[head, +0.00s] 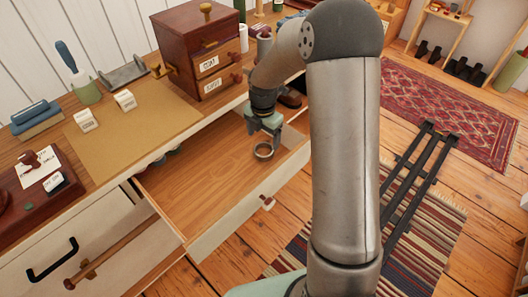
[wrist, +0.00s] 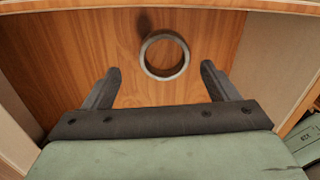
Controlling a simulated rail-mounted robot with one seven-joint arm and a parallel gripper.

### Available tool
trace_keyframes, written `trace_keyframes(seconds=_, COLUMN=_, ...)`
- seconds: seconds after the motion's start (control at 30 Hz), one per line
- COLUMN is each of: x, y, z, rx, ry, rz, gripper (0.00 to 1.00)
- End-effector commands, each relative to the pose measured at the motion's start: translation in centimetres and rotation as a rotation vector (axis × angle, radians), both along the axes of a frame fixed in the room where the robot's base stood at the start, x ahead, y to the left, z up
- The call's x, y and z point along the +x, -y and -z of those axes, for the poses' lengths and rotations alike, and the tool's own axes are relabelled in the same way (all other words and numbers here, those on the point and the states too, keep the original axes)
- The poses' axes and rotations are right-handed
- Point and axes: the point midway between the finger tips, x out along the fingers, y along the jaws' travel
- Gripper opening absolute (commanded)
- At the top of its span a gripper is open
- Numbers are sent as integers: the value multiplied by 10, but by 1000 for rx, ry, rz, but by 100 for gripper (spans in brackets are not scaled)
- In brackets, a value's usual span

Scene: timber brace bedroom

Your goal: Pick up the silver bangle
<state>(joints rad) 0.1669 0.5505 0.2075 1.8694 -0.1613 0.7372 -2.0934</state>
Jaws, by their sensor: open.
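The silver bangle (wrist: 165,76) is a plain grey ring on the wooden floor of the open drawer (head: 200,175). In the head view the bangle (head: 264,151) is near the drawer's right end, just below my gripper (head: 266,132). In the wrist view my gripper (wrist: 160,80) is open and empty. Its two dark fingers point toward the bangle, with the ring between and slightly beyond their tips. I see no contact with the ring.
Drawer walls (wrist: 275,60) stand close on both sides in the wrist view. A wooden cabinet with small drawers (head: 200,50) stands on the top behind. The rest of the drawer floor is clear. Small white labelled blocks (head: 125,99) sit on a tan mat (head: 140,130).

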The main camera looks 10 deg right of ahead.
Motion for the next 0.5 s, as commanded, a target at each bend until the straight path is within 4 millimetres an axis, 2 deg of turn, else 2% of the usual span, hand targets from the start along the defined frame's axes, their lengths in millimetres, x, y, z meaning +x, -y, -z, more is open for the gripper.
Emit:
trace_keyframes(seconds=0.3, x=-7, y=0, z=43, rx=1, ry=-4, rz=0, gripper=81)
trace_keyframes(seconds=0.5, x=-7, y=0, z=52, rx=1, ry=-1, rz=0, gripper=81)
